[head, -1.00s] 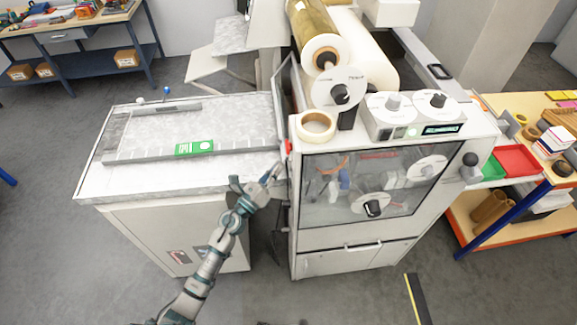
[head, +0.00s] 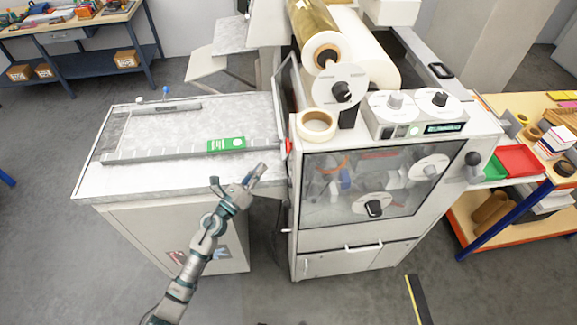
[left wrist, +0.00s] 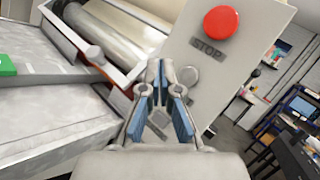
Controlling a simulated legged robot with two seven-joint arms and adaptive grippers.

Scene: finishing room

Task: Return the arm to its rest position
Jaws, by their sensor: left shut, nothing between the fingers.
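My left arm (head: 190,270) reaches up from the bottom left in the head view. Its gripper (head: 256,172) is shut and empty, in front of the laminating machine's infeed table, left of the machine's front. In the left wrist view the fingers (left wrist: 165,85) with blue pads point ahead, with nothing between them. A red STOP button (left wrist: 221,22) on a pale panel is up and right of the fingertips; no contact shows. My right gripper is not in view.
The machine's clear front cover (head: 400,185) stands right of the gripper. A tape roll (head: 316,124) sits on top. Grey floor (head: 80,270) is open at the lower left.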

